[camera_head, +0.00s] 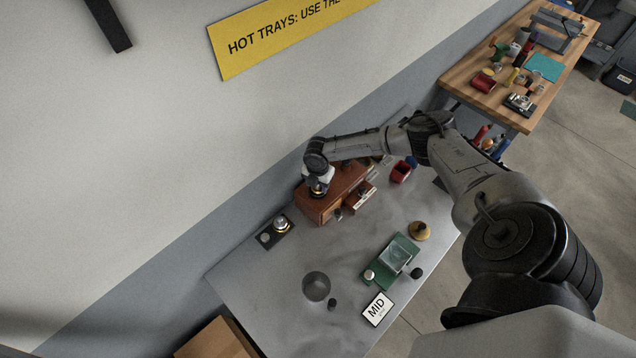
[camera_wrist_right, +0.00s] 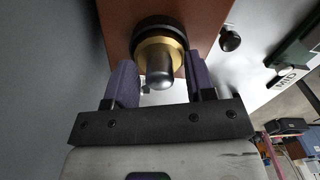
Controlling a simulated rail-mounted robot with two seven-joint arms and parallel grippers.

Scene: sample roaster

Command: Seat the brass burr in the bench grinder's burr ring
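My right gripper (camera_head: 318,182) is low over the left end of a brown wooden box. A rounded steel stem (camera_wrist_right: 158,76) stands out from the brass toward the palm, clear of the fingers. A black ring (camera_wrist_right: 160,24) lies behind the brass, against the brown wood. Whether the burr sits fully inside the ring I cannot tell. In the head view the burr is small and mostly hidden by the gripper. My left gripper is out of view.
The wooden box (camera_head: 322,206) has an open drawer. The wall runs close behind.

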